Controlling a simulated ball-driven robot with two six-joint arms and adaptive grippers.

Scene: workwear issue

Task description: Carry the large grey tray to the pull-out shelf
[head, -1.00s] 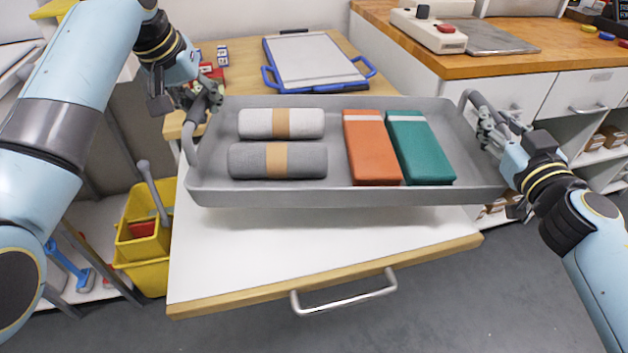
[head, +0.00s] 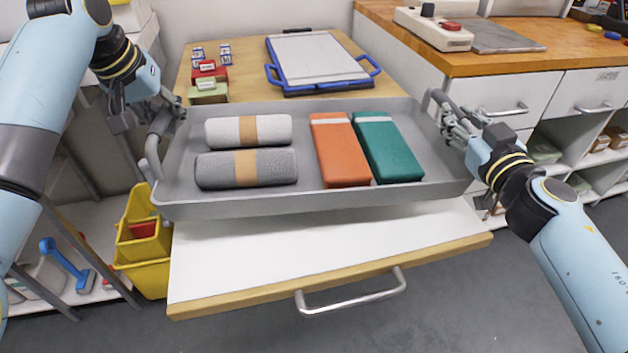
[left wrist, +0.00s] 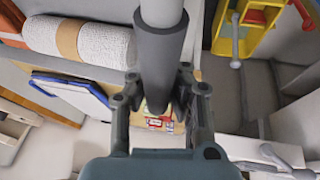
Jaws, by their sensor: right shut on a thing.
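The large grey tray (head: 310,203) is level or nearly so over the white pull-out shelf (head: 330,255); I cannot tell the gap beneath it. It carries a white roll (head: 222,131), a grey roll (head: 215,170), an orange folded pack (head: 341,152) and a green folded pack (head: 390,150). My left gripper (head: 160,112) is at the tray's left handle; in the left wrist view my left gripper (left wrist: 160,95) has its fingers either side of the dark grip (left wrist: 160,55). My right gripper (head: 458,125) is shut on the right handle.
A blue-framed board (head: 318,62) and small red and green boxes (head: 208,85) sit on the wooden table behind. A wooden counter (head: 480,65) with drawers stands at the right. A yellow bucket (head: 145,275) is left of the shelf. The shelf's front strip and metal handle (head: 350,297) are clear.

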